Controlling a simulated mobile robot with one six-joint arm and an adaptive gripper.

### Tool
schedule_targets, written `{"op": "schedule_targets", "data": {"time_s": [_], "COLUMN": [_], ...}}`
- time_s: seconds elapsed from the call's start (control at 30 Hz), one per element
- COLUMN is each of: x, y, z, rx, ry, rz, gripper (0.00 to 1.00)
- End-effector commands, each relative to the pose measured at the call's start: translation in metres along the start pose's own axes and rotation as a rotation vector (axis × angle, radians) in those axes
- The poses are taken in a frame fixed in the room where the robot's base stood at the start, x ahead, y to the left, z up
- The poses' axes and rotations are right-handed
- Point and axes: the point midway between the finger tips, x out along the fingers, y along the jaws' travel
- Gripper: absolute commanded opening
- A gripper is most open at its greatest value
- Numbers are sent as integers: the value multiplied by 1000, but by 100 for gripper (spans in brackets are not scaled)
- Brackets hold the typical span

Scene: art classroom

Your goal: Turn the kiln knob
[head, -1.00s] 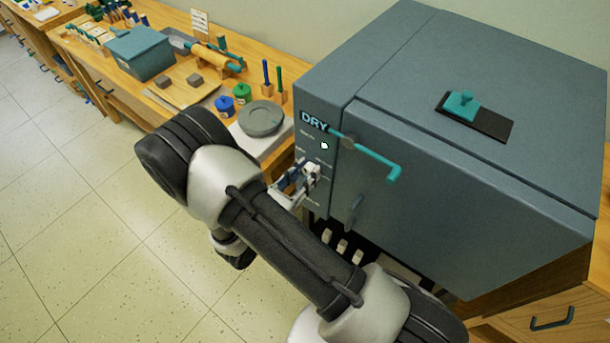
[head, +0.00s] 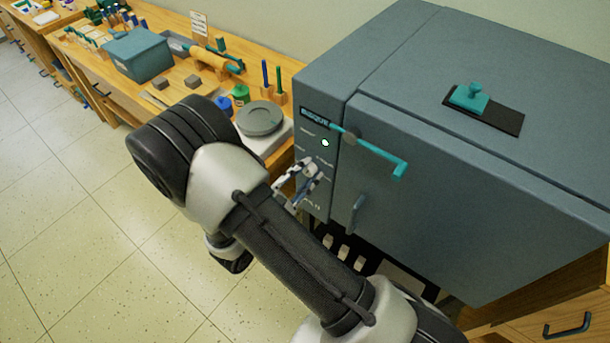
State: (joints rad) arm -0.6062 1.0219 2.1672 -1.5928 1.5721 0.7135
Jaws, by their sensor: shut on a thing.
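The blue-grey kiln (head: 470,200) stands at the right, with its control panel (head: 312,205) on the narrow left part of its front. My gripper (head: 312,173) is at the panel, shut on the kiln knob, which the fingers hide almost wholly. A small display (head: 315,114) above shows teal lettering that looks like "BISQUE", though it is small and blurred. A round light (head: 325,142) below the display glows pale green-white.
A teal latch handle (head: 380,155) sticks out from the kiln front close to my gripper, with a grey handle (head: 356,214) below. The bench at left holds a grey wheel (head: 260,117), blue and green jars and a teal box (head: 138,54). The floor at left is clear.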

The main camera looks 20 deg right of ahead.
Motion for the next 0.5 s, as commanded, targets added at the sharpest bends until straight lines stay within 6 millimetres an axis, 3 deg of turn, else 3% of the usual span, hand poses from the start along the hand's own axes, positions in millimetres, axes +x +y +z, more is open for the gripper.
{"op": "schedule_targets", "data": {"time_s": [0.5], "x": [0], "y": [0], "z": [0], "rx": [33], "ry": [1], "rz": [-1], "gripper": [3]}}
